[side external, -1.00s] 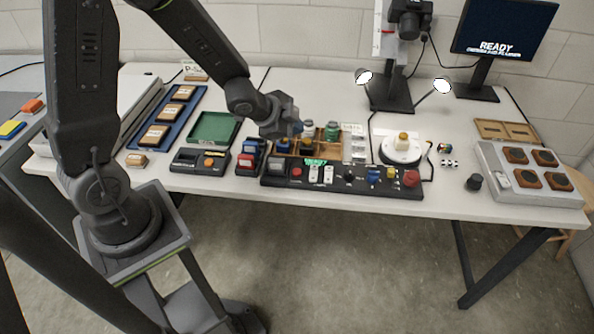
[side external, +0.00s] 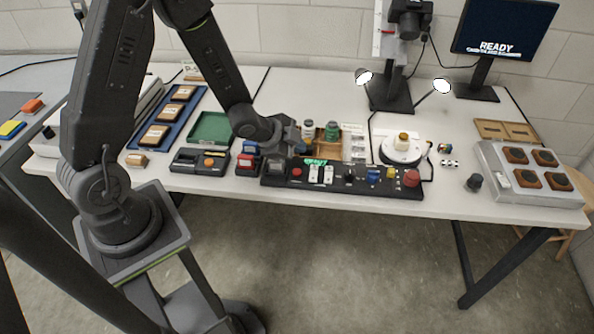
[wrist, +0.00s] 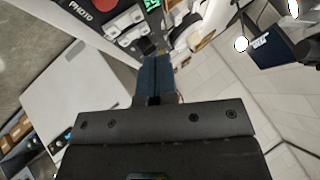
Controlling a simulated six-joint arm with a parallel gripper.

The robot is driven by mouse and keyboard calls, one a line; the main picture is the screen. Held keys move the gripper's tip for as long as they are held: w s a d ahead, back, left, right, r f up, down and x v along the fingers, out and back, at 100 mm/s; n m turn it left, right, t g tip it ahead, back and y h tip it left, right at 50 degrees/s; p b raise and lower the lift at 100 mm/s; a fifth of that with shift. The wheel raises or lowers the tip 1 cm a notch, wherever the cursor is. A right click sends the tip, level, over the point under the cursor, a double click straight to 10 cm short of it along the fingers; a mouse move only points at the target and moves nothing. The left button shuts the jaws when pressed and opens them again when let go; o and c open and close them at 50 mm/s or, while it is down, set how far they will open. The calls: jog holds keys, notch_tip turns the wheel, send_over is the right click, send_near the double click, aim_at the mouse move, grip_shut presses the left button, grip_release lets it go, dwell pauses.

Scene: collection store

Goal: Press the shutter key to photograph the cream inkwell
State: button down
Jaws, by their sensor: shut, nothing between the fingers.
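The cream inkwell (side external: 403,138) stands on the round white turntable (side external: 401,152) in the side view. A black control panel (side external: 340,184) lies along the table front, with a red button (side external: 297,172), white keys (side external: 320,174), knobs and a lit green display (side external: 314,161). In the wrist view, a PHOTO label (wrist: 80,9) sits beside a large red button (wrist: 103,3). I cannot tell for sure which control is the shutter key. My gripper (side external: 298,148) is shut and empty above the panel's left back part; its blue fingers also show in the wrist view (wrist: 152,66).
A camera (side external: 409,20) hangs on a stand between two lamps. The monitor (side external: 503,30) reads READY. A red mushroom button (side external: 411,178) ends the panel.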

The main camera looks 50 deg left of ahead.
aim_at(295, 176)
jog(key=shift+f, duration=2.7)
jog(key=shift+f, duration=0.15)
jog(key=shift+f, duration=0.25)
jog(key=shift+s+d+f, duration=0.1)
jog(key=shift+s+f, duration=0.1)
jog(key=shift+f, duration=0.65)
dwell(1.0)
jog(key=shift+r, duration=0.15)
jog(key=shift+s+r, duration=0.2)
jog(key=shift+r, duration=0.3)
jog(key=shift+r, duration=0.15)
